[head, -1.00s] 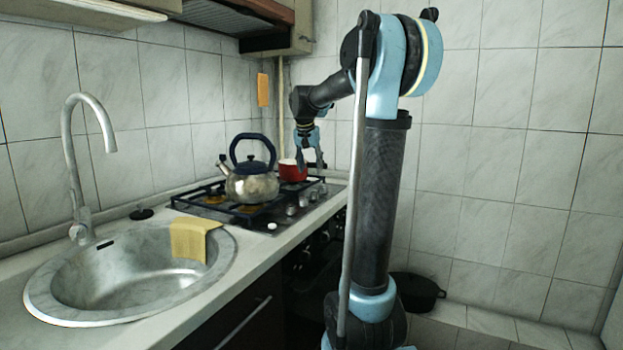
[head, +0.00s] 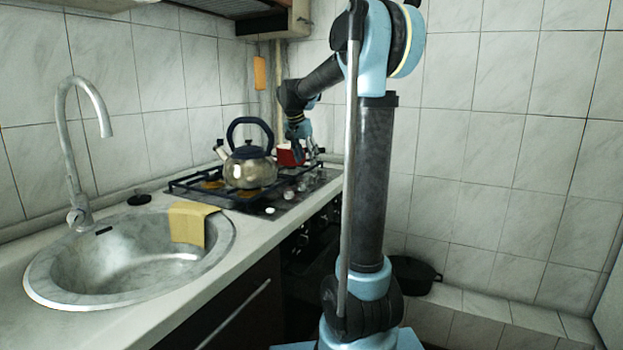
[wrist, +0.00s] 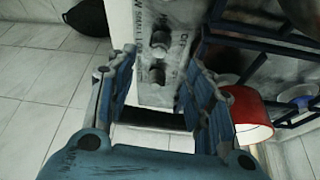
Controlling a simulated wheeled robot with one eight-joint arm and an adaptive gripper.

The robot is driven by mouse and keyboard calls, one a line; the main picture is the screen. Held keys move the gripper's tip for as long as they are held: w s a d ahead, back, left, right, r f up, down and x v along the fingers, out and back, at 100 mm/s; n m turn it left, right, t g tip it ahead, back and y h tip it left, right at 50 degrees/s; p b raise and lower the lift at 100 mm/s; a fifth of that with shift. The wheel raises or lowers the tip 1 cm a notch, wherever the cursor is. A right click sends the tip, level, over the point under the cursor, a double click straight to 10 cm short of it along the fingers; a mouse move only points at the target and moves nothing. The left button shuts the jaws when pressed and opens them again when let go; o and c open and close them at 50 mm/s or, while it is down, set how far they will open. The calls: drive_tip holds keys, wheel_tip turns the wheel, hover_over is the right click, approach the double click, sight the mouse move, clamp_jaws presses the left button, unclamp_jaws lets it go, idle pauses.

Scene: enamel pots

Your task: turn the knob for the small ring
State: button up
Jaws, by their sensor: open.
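My gripper (wrist: 161,60) is open and empty, pointing down, with its two blue fingers spread apart. In the wrist view a dark knob (wrist: 157,76) and another knob (wrist: 159,41) show on the hob's metal panel, between and beyond the fingertips. I cannot tell whether either finger touches a knob. In the head view my gripper (head: 307,151) is over the far right end of the hob, beside the red pot (head: 290,155). Which knob serves the small ring does not show.
The red pot (wrist: 246,114) is close to my right finger. A kettle (head: 248,170) stands on the dark grate (head: 208,196). A sink (head: 125,255) with a yellow cloth (head: 190,223) is nearer. A black pot (head: 415,275) stands low on the right.

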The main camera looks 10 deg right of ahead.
sight(312, 176)
drive_tip(key=x, duration=0.9)
drive_tip(key=shift+d+f, duration=0.1)
drive_tip(key=shift+f, duration=0.15)
drive_tip(key=shift+c, duration=0.3)
